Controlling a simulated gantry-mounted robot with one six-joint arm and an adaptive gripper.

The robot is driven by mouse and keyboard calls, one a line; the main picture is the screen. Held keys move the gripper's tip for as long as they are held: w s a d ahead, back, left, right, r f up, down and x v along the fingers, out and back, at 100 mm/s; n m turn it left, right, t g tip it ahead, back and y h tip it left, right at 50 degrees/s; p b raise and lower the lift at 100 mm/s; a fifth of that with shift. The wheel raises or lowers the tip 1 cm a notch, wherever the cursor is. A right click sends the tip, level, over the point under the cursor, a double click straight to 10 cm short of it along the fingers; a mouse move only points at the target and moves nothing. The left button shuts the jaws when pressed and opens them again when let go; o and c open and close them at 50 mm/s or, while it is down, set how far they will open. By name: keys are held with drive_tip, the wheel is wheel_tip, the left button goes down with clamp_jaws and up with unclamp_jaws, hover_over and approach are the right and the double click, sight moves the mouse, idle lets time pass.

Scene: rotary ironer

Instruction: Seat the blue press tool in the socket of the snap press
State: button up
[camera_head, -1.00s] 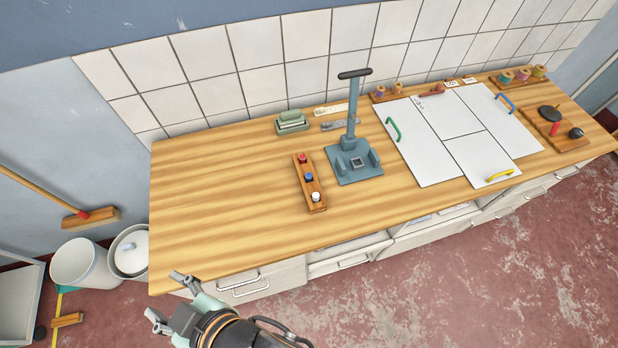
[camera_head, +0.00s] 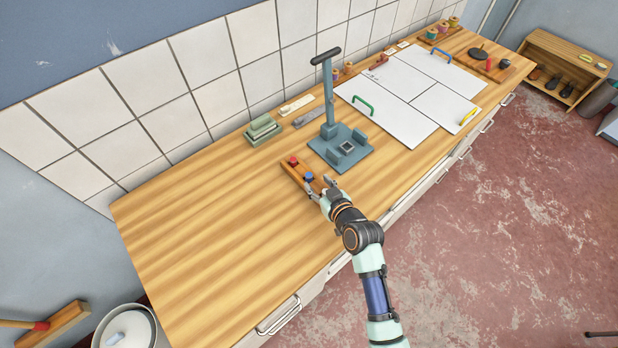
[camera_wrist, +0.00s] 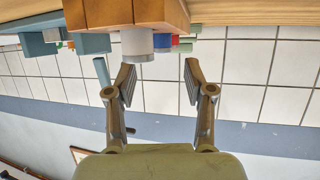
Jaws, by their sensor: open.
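The blue press tool (camera_head: 309,177) stands in a wooden rack (camera_head: 290,170) on the worktop, beside a red tool (camera_head: 293,160). The snap press (camera_head: 330,100) stands just behind the rack, with its square socket (camera_head: 347,147) empty on the base. My gripper (camera_head: 320,187) is open and empty at the front end of the rack, hiding the white tool in the head view. The wrist view is upside down: the white tool (camera_wrist: 137,45) is nearest, with the blue tool (camera_wrist: 162,42) partly behind it. My fingers (camera_wrist: 160,75) are apart and hold nothing.
A green stacked block (camera_head: 263,130) and flat grey and pale strips lie left of the press. White panels (camera_head: 400,115) with coloured handles cover the worktop to the right. The worktop's left part is clear.

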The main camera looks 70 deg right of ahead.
sight(309, 175)
drive_tip(key=x, duration=0.5)
drive_tip(key=shift+w+p, duration=0.3)
drive_tip(key=shift+p, duration=0.1)
drive_tip(key=shift+a, duration=0.1)
clamp_jaws()
